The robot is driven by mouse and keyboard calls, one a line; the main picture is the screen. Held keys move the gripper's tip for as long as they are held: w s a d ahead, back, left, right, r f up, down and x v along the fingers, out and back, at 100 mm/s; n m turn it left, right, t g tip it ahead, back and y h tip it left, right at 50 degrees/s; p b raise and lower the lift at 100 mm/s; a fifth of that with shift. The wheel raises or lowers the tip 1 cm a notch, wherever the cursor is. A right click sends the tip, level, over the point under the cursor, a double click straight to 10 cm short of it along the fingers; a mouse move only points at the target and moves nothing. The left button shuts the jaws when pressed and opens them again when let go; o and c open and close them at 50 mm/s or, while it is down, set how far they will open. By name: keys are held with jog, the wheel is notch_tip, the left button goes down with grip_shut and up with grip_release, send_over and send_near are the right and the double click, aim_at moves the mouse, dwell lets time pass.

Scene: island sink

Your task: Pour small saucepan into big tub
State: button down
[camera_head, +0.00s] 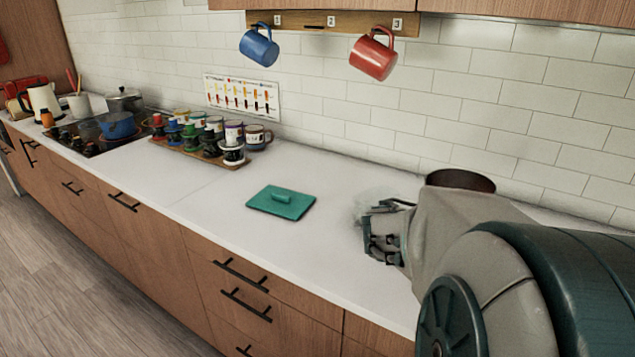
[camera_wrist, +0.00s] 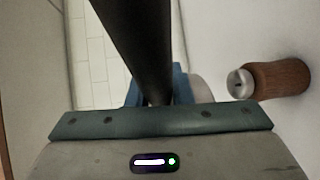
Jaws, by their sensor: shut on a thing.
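My gripper (camera_head: 385,235) is over the counter at the right in the head view, its jaws partly hidden by my arm. In the wrist view, a long black bar (camera_wrist: 135,45), which looks like the saucepan handle, runs from between the jaws; my gripper is shut on it. The pan body does not show clearly. A clear, see-through container (camera_head: 370,203), perhaps the big tub, shows faintly just behind the gripper. A dark brown round rim (camera_head: 460,180) shows behind my arm; I cannot tell whether it is the saucepan. Contents are not visible.
A rack of small cups and jars (camera_head: 205,140) stands farther left. Blue (camera_head: 259,46) and red (camera_head: 373,54) mugs hang above. A brown cylinder with a silver end (camera_wrist: 275,80) shows in the wrist view.

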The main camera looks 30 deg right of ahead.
jog(key=shift+w+a+r+n+h+p, duration=0.15)
jog(key=shift+w+r+n+h+p, duration=0.15)
jog(key=shift+w+r+n+p, duration=0.4)
jog(key=w+a+r+n+h+p, duration=0.2)
jog(key=w+r+n+p, duration=0.1)
jog(key=w+p, duration=0.4)
jog(key=shift+a+r+n+g+p, duration=0.15)
jog(key=shift+r+n+g+p, duration=0.1)
jog(key=shift+n+g+p, duration=0.35)
jog(key=shift+w+r+h, duration=0.1)
jog(key=shift+h, duration=0.2)
jog(key=shift+w+a+r+n+t+p, duration=0.2)
jog(key=shift+w+r+n+t+p, duration=0.2)
jog(key=shift+n+p, duration=0.2)
jog(key=shift+w+r, duration=0.15)
jog(key=shift+w, duration=0.05)
jog(key=shift+w+a+n+t+h+p, duration=0.15)
jog(key=shift+w+a+n+h+p, duration=0.15)
jog(key=shift+w+n+h+p, duration=0.45)
jog(key=shift+w+a+n+t+h+p, duration=0.15)
jog(key=shift+w+a+n+h+p, duration=0.2)
jog(key=shift+w+n, duration=0.65)
dwell(1.1)
jog(key=shift+w+a+f+n+t+h+p, duration=0.15)
jog(key=shift+w+f+n+t+h+p, duration=0.1)
jog(key=shift+w+n, duration=0.4)
jog(key=shift+w+a+f+n+t+h+p, duration=0.15)
jog(key=shift+w+n+t+p, duration=0.15)
jog(key=shift+n, duration=0.6)
